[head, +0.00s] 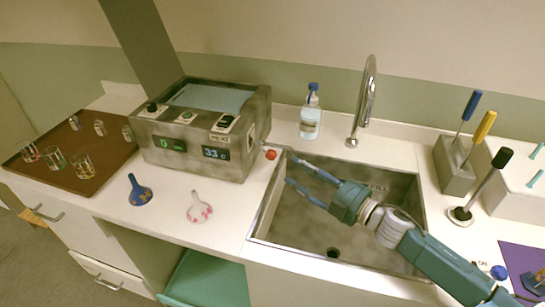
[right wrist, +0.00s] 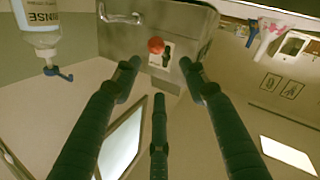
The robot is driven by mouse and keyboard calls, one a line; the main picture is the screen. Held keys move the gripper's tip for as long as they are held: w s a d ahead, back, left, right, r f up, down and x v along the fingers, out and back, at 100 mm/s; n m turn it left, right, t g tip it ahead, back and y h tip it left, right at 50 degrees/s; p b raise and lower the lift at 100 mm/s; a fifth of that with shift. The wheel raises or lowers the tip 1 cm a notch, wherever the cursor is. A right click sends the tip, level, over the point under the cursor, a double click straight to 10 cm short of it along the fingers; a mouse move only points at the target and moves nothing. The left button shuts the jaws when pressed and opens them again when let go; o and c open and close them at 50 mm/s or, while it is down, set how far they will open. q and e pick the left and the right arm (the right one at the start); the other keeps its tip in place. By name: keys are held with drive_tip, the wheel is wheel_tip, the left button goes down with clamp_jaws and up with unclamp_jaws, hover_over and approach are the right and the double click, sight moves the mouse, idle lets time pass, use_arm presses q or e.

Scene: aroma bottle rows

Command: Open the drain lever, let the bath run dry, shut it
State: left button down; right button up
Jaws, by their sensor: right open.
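The water bath (head: 190,140) is a grey metal box on the counter, left of the sink. Pale water (head: 212,98) shows in its open top, and its front displays read 0 and about 33. The drain lever's red knob (head: 271,155) sticks out from the bath's right side; it also shows in the right wrist view (right wrist: 156,45) in front of a small label plate. My right gripper (head: 291,167) is open and empty over the sink's left edge, its fingers pointing at the knob and apart from it. In the right wrist view the knob lies between and beyond the fingertips. My left gripper is out of view.
A metal drain spout (right wrist: 120,17) is beside the knob. The sink (head: 310,225) lies below my right arm, with a tall faucet (head: 368,95) and rinse bottle (head: 310,115) behind. Two funnels (head: 140,192) and a brown tray (head: 80,165) with glasses stand left.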

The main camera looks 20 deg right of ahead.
sight(272, 156)
drive_tip(key=x, duration=0.3)
drive_tip(key=f+p+x, duration=0.1)
drive_tip(key=x, duration=0.7)
drive_tip(key=shift+w+d+f+p, duration=0.2)
drive_tip(key=shift+w+p, duration=0.2)
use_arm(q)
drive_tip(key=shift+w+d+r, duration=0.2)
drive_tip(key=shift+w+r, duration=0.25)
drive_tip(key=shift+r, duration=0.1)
use_arm(e)
drive_tip(key=shift+f, duration=0.1)
clamp_jaws()
